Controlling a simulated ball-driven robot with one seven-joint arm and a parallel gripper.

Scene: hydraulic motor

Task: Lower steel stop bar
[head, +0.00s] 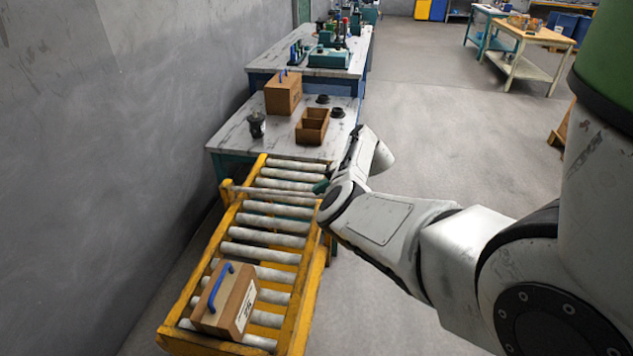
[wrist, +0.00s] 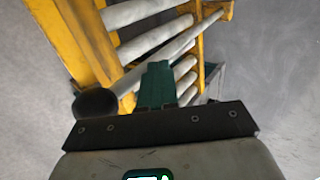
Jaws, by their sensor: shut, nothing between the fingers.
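The steel stop bar (head: 272,192) is a thin grey rod spanning the roller conveyor from the left rail toward the right rail, close to the table end. In the wrist view the bar (wrist: 170,52) runs diagonally above the rollers to a dark round knob (wrist: 96,102) at its near end. My gripper (head: 321,187) is at the conveyor's right side by the bar's near end. In the wrist view its green fingers (wrist: 157,84) are shut with nothing between them, just beside the knob and overlapping the bar in the picture. Whether they touch the bar cannot be told.
The yellow conveyor frame (head: 303,305) carries a box with a blue handle (head: 228,298) at its near end. A table (head: 235,132) at the far end holds another box (head: 283,92), an open wooden tray (head: 312,127) and a dark motor part (head: 256,125). Floor right is open.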

